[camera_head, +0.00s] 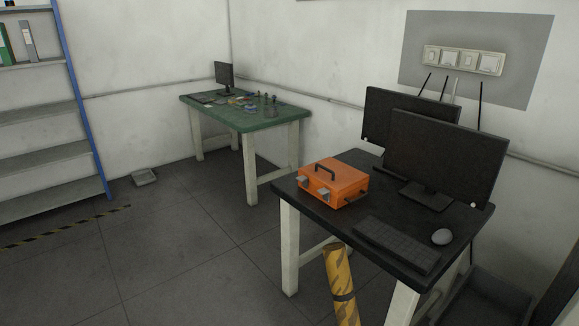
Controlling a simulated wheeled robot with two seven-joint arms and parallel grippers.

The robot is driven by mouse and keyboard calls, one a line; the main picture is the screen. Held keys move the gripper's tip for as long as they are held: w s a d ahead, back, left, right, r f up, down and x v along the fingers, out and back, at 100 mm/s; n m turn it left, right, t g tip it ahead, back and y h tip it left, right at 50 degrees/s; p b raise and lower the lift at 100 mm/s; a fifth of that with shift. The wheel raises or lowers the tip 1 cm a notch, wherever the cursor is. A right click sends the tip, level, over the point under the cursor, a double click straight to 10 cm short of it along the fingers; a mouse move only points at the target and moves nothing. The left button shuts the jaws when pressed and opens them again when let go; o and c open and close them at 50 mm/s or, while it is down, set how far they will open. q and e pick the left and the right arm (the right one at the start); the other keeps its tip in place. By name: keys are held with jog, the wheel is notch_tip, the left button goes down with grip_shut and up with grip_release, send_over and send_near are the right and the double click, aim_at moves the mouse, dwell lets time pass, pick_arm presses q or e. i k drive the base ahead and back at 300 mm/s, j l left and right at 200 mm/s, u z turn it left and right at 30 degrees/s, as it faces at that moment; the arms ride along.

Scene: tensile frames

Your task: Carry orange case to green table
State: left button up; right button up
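The orange case (343,186) lies flat and closed on the black table (318,219) at the right, near its left end. Its dark handle (326,168) stands up on top, and two grey latches show on its front side. The green table (221,114) stands further back, left of the black table, against the wall. It has white legs and several small objects on top.
Two black monitors (447,157), a keyboard (397,244) and a mouse (442,237) share the black table. Shelves (42,159) with a blue upright are at left. A small grey tray (144,178) lies on the otherwise open floor.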

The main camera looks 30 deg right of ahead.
aim_at(233, 113)
jog(key=i+j+z, duration=0.15)
jog(key=i, duration=1.3)
jog(key=i+z, duration=0.5)
jog(key=z, duration=0.2)
jog(key=i+j+z, duration=0.1)
jog(key=i+z, duration=0.2)
jog(key=k, duration=0.05)
